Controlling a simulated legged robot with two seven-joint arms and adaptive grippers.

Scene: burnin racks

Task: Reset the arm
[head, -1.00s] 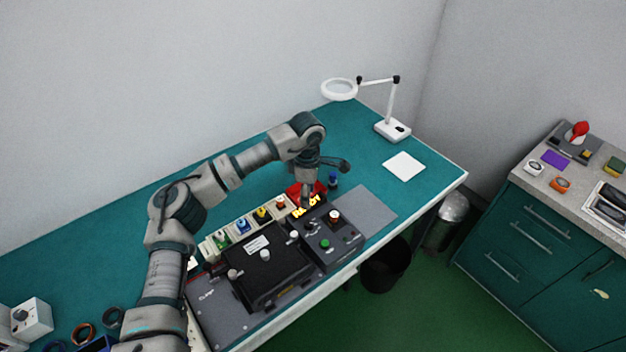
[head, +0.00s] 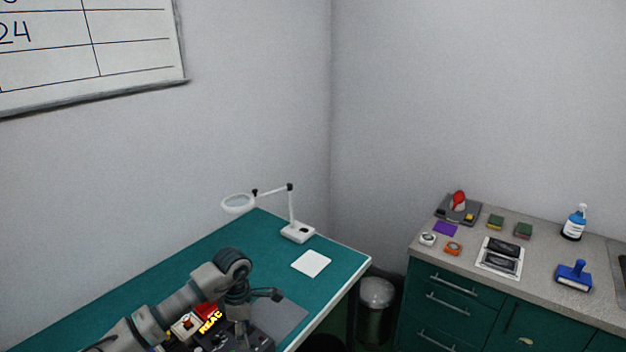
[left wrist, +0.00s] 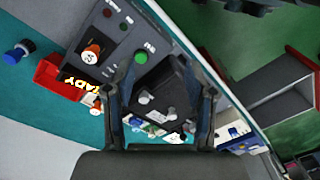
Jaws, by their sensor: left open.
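My left arm reaches in from the lower left of the head view, over the teal bench (head: 190,268). Its gripper (head: 243,338) points down at the bottom edge, with the tips partly cut off. In the left wrist view the two dark fingers stand apart with nothing held between them (left wrist: 163,80). Beyond them is the dark control box with a green button (left wrist: 141,56), an orange-and-white knob (left wrist: 92,52) and a black fixture (left wrist: 165,88). My right gripper is not in view.
A magnifier lamp (head: 297,232) and a white card (head: 311,262) are at the bench's far end. A metal bin (head: 375,298) stands in the gap before a grey counter (head: 545,275) with small items. The bench around the card is clear.

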